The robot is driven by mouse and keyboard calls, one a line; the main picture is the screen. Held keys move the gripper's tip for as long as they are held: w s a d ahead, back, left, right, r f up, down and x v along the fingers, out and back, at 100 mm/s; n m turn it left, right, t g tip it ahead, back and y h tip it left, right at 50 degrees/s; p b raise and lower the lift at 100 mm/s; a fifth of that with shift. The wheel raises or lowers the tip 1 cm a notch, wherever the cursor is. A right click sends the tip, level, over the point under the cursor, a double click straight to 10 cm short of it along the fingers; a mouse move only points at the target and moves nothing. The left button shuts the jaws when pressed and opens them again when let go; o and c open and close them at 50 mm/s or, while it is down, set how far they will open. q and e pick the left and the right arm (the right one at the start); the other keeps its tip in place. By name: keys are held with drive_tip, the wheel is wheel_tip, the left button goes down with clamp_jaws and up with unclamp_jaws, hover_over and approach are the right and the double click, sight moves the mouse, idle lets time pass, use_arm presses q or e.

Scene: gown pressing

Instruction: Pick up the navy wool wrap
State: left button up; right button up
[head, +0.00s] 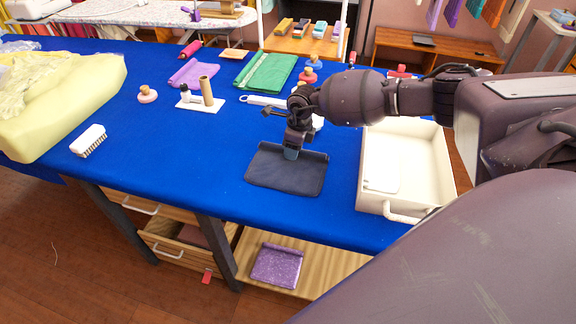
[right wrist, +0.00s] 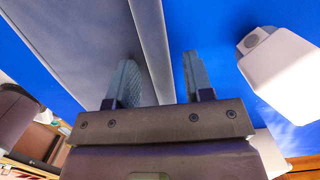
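The navy wool wrap (head: 285,178) lies folded on the blue table near its front edge, with a rolled or folded ridge along its far side. My right gripper (head: 291,152) points down at that ridge. In the right wrist view the wrap (right wrist: 75,45) looks dark grey. The two fingers of the gripper (right wrist: 162,82) are apart, with the wrap's ridge between them; one finger is over the wrap, the other over the blue cloth. I cannot tell whether the fingers touch the wrap. My left gripper is not in view.
A white tray (head: 440,165) stands right of the wrap. A white object (right wrist: 282,75) shows beside the gripper in the right wrist view. A white brush (head: 88,139) and yellow fabric (head: 60,105) lie left. Green cloth (head: 266,71) lies behind. The table left of the wrap is clear.

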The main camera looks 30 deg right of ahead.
clamp_jaws()
drive_tip(key=shift+r, duration=0.25)
wheel_tip(320, 180, up, 4)
drive_tip(key=shift+w+f+p, duration=0.1)
drive_tip(key=shift+p, duration=0.2)
wheel_tip(320, 180, up, 16)
drive_tip(key=shift+p, duration=0.4)
drive_tip(key=shift+f, duration=0.1)
